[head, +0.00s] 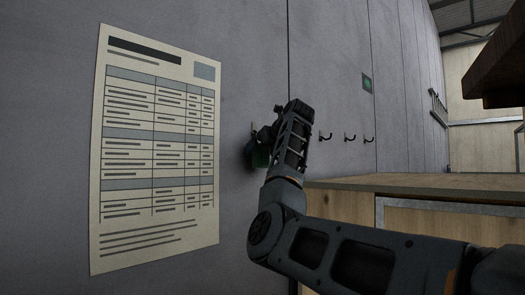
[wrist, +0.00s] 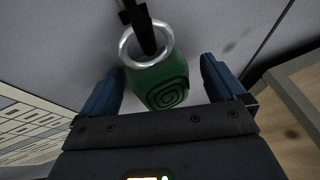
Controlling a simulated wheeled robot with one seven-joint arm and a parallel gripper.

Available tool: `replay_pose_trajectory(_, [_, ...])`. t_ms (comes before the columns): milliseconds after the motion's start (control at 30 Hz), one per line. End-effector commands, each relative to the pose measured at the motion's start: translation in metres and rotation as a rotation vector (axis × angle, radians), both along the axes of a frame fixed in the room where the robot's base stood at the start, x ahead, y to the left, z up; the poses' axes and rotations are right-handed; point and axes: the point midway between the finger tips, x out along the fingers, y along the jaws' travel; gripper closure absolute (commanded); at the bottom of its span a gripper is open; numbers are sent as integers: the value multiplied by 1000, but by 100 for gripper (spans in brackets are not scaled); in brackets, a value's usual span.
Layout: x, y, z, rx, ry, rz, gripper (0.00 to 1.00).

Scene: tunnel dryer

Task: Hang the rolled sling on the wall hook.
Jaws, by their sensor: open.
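The rolled sling (wrist: 160,88) is a green roll with a spiral end and a silver ring (wrist: 124,47) at its top. A dark wall hook (wrist: 146,38) passes into the ring, and the sling hangs below it close to the wall. My gripper (wrist: 160,68) is open, with one blue finger on each side of the sling and a visible gap on the right. Contact on the left side is unclear. In the head view the sling (head: 260,158) is mostly hidden behind my gripper (head: 256,140).
More empty hooks (head: 349,137) line the wall to the right. A paper chart (head: 155,150) is on the wall at left. A wooden-topped bench (head: 430,183) stands at right below the hooks. A dark overhanging piece (head: 497,68) is at upper right.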

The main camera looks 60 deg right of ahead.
Motion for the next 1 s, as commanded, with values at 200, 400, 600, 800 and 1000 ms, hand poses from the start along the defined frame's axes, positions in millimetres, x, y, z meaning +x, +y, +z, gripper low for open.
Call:
replay_pose_trajectory(200, [-1, 2, -1, 1, 2, 2, 2])
replay_pose_trajectory(400, [-22, 13, 9, -1, -4, 1, 2])
replay_pose_trajectory(600, [-48, 26, 23, -2, -4, 0, 2])
replay_pose_trajectory(800, [-61, 34, 30, 0, 0, 0, 2])
replay_pose_trajectory(1000, [-63, 34, 32, 0, 0, 0, 2])
